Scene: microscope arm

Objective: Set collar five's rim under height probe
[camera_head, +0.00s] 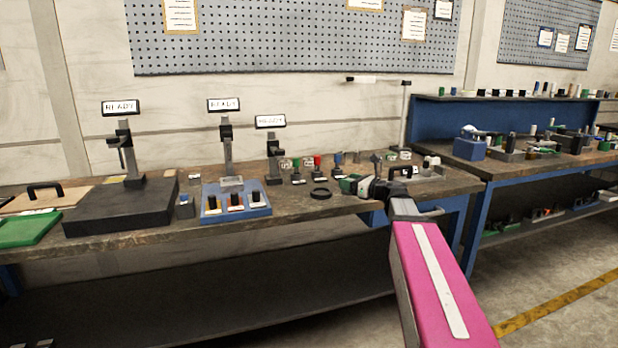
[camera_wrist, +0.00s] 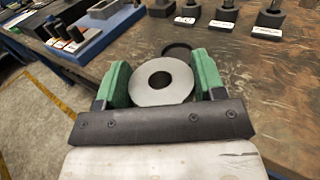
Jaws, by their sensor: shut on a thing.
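My gripper (camera_head: 352,185) is shut on a grey steel collar (camera_wrist: 178,92). In the wrist view the gripper (camera_wrist: 162,76) has one green pad on each side of the collar, whose flat face and round hole face the camera. No number shows on the collar. It is above the bench top, but the exact gap cannot be told. Three stands with READY signs are in the head view: one on a dark slab (camera_head: 130,160), one behind the blue tray (camera_head: 228,152), and a shorter one (camera_head: 273,165). No label tells which is the height probe.
A black ring (camera_head: 320,192) lies on the bench (camera_head: 290,213) and shows beyond the collar (camera_wrist: 178,48). A blue tray (camera_head: 210,212) holds small dark blocks. Several small labelled parts stand behind the ring. A green board (camera_head: 28,228) lies far left. The front bench strip is mostly clear.

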